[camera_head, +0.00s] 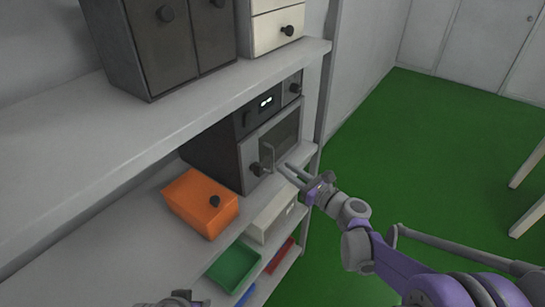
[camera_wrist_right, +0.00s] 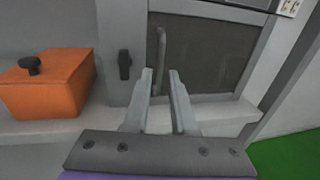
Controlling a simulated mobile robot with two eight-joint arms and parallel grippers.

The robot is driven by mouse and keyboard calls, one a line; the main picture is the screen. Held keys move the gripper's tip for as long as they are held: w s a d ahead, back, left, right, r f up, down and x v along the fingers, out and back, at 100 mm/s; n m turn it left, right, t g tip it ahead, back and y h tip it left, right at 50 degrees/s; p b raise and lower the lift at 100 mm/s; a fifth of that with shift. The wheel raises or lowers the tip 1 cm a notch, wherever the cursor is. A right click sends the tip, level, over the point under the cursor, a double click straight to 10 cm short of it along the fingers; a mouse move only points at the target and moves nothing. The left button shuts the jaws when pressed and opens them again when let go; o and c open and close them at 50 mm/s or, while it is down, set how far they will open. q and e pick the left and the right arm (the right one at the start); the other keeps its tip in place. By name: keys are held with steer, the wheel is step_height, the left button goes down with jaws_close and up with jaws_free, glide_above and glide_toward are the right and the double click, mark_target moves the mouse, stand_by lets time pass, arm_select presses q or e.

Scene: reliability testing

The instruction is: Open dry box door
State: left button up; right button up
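The dry box (camera_head: 228,148) is a dark grey box with a lit display, standing on the middle shelf. Its door (camera_head: 283,132) has a dark window in a grey frame and looks shut. An upright bar handle (camera_wrist_right: 161,50) stands at the door's left edge, with a black knob (camera_wrist_right: 124,64) left of it. My right gripper (camera_head: 284,168) is in front of the door's lower left part. My left gripper (camera_head: 182,298) only shows partly at the bottom edge.
An orange box (camera_head: 201,203) with a black knob sits left of the dry box. Dark cabinets (camera_head: 165,45) stand on the upper shelf (camera_head: 120,125). Green (camera_head: 233,266) and white (camera_head: 272,214) bins are below. The green floor (camera_head: 430,150) at right is open, with white legs at far right.

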mark_target(272, 171)
steer(key=p+x, duration=0.1)
steer(key=x, duration=0.6)
steer(key=shift+w, duration=0.15)
jaws_close()
stand_by(1.2)
